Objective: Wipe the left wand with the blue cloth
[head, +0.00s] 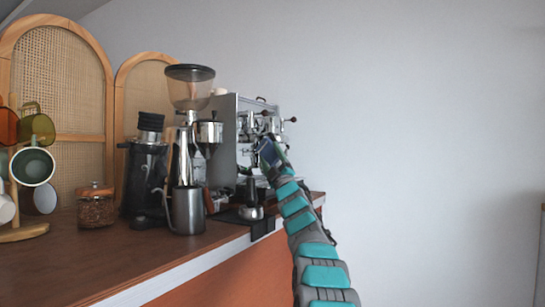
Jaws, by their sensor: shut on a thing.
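The espresso machine (228,150) stands at the far end of the counter, its front turned to the right. My arm reaches forward from the lower right, and my gripper (266,150) is in front of the machine's front side. A small dark blue patch, which looks like the blue cloth (267,147), shows at the gripper's end. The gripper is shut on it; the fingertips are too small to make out. I cannot pick out the left wand clearly among the machine's front parts, nor tell whether the cloth touches it.
The wooden counter (110,262) bears a steel pitcher (187,212), a black grinder (145,180), a tall grinder with a hopper (190,88), a jar of beans (95,208) and a mug rack (22,232). A dark mat (262,229) hangs over the edge. Space right of the counter is clear.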

